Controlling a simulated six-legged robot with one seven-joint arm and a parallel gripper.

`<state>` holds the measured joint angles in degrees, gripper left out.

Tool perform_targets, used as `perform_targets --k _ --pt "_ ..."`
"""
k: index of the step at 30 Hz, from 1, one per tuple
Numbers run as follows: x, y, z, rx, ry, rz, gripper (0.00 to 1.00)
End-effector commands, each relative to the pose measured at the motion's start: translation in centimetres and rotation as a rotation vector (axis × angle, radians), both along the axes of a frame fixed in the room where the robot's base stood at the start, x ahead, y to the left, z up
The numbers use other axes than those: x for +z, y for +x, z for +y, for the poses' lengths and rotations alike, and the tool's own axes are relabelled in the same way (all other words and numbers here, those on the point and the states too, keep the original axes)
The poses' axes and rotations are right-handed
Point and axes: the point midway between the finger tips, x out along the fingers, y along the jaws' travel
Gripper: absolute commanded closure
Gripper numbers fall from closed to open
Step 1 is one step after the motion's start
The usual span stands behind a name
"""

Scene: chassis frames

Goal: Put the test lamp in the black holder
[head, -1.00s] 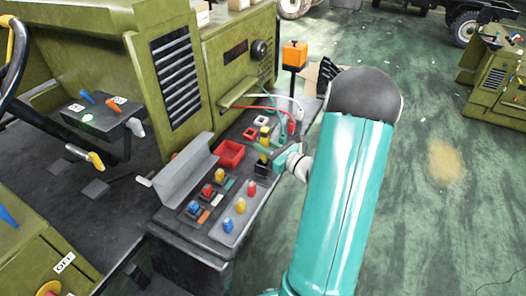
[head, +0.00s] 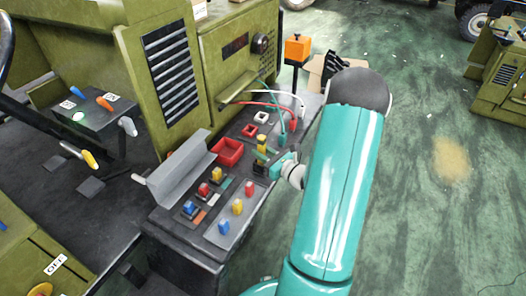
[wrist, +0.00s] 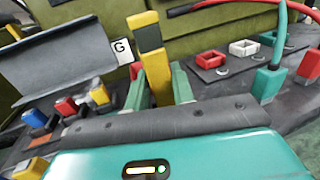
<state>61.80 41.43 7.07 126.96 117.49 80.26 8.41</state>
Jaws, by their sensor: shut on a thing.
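The test lamp (wrist: 149,40) is a tall yellow block with a dark band, upright between my gripper's two green fingers in the wrist view. In the head view the lamp (head: 262,142) shows above the fingers. My gripper (head: 264,158) is shut on it, over the console shelf. The black holder (head: 259,169) is just below the fingers in the head view, mostly covered by them. I cannot tell whether the lamp's lower end is inside it. In the wrist view my gripper (wrist: 158,88) and its dark front edge hide the holder.
A red tray (head: 229,151) and a grey angled plate (head: 181,168) stand left of my gripper. Blue, red and yellow pieces sit nearer, some on a grey strip (head: 232,220). Red and white square frames (head: 261,118) and cables lie behind. Open floor is at right.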

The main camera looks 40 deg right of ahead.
Motion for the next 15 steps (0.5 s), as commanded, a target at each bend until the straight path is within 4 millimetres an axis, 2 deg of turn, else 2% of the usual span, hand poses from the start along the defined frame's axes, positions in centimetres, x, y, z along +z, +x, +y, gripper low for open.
perform_targets --k 3,13,14,15 --pt "-0.78 -0.10 0.06 -0.004 -0.001 -0.001 1.00" --pt "-1.07 -0.13 0.18 -0.006 -0.002 -0.001 1.00" --pt "-1.06 -0.12 0.18 -0.006 -0.002 -0.001 0.72" --pt "-1.04 -0.11 0.18 -0.006 -0.003 -0.001 0.64"
